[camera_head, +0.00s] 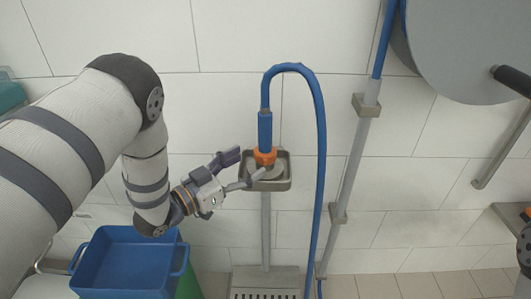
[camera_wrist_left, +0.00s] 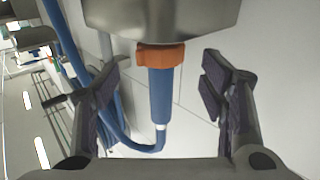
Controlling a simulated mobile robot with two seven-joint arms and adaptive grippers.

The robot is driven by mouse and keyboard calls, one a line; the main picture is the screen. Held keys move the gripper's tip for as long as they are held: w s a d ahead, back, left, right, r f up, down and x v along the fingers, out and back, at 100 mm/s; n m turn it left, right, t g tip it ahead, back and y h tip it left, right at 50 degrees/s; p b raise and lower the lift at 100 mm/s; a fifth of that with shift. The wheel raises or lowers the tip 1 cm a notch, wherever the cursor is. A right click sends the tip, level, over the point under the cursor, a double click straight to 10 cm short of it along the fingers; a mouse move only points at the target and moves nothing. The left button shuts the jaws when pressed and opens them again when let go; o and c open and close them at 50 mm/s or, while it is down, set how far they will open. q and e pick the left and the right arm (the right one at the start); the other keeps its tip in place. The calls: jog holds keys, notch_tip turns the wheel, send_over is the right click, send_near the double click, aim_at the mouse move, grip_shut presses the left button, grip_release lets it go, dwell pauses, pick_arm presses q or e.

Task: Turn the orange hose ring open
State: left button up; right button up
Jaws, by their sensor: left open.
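The orange hose ring (camera_head: 265,156) sits at the lower end of the blue hose (camera_head: 265,128), just above a small grey dish-shaped holder (camera_head: 282,183) on a post. My left gripper (camera_head: 243,168) is open just left of the ring, its fingers pointing toward it. In the left wrist view, which looks upside down, the ring (camera_wrist_left: 162,56) and the blue hose end (camera_wrist_left: 160,95) show between the two spread fingers of the left gripper (camera_wrist_left: 160,84), with clear gaps on both sides. No finger visibly touches the ring. My right gripper is not in view.
The hose loops up and down beside a grey wall pipe (camera_head: 345,185). A blue tub (camera_head: 125,262) stands below my left arm. A grey drain grate (camera_head: 265,282) lies under the holder. A large grey drum (camera_head: 460,45) is at the upper right.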

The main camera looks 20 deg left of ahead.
aim_at(257, 158)
pick_arm(q)
jog(key=x, duration=0.7)
jog(key=shift+f+b, duration=0.15)
jog(key=shift+b, duration=0.15)
jog(key=shift+c, duration=0.6)
jog(key=c, duration=1.1)
